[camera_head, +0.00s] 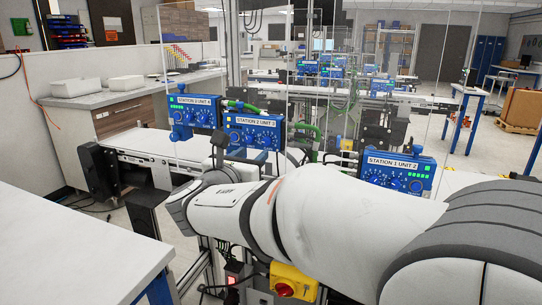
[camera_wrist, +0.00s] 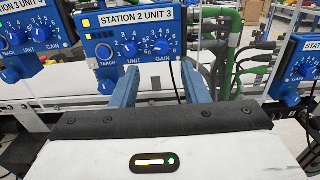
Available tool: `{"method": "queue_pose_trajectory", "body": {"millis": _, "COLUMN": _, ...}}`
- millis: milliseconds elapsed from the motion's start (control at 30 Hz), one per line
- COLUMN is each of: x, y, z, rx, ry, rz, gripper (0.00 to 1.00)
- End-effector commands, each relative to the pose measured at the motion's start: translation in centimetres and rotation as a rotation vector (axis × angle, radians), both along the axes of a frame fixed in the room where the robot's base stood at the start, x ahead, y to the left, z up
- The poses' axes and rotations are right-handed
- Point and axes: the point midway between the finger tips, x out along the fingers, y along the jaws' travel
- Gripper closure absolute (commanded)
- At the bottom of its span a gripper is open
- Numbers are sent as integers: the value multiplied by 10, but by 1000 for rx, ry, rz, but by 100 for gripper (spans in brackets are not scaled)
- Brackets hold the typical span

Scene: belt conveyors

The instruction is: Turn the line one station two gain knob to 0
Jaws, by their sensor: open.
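A blue control box labelled STATION 2 UNIT 3 (camera_head: 253,131) stands at the conveyor in the head view and fills the upper middle of the wrist view (camera_wrist: 136,32). Its blue gain knob (camera_wrist: 161,47) is at the right of the panel, beside the unit knob (camera_wrist: 130,50). The gain knob's exact setting is too small to read. My gripper (camera_wrist: 159,73) is open and empty. Its two blue fingers stand apart, low in front of the box, with the gain knob showing above the gap. The head view mostly hides the gripper behind my arm.
A similar box, STATION 2 UNIT 4 (camera_head: 194,113), stands to the left, and STATION 1 UNIT 2 (camera_head: 397,173) to the right. Green hoses (camera_wrist: 228,55) hang right of the middle box. Clear panels stand around the line. A yellow box with a red button (camera_head: 290,284) is low in front.

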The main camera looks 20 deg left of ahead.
Motion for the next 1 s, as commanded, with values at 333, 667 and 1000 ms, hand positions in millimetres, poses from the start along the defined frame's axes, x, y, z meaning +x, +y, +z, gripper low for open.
{"method": "queue_pose_trajectory", "body": {"millis": 333, "x": 55, "y": -7, "z": 1, "rx": 1, "ry": 1, "rz": -6, "gripper": 59}}
{"method": "queue_pose_trajectory", "body": {"millis": 667, "x": 72, "y": -8, "z": 1, "rx": 2, "ry": 2, "rz": -4, "gripper": 59}}
{"method": "queue_pose_trajectory", "body": {"millis": 1000, "x": 72, "y": -8, "z": 0, "rx": 2, "ry": 2, "rz": -5, "gripper": 75}}
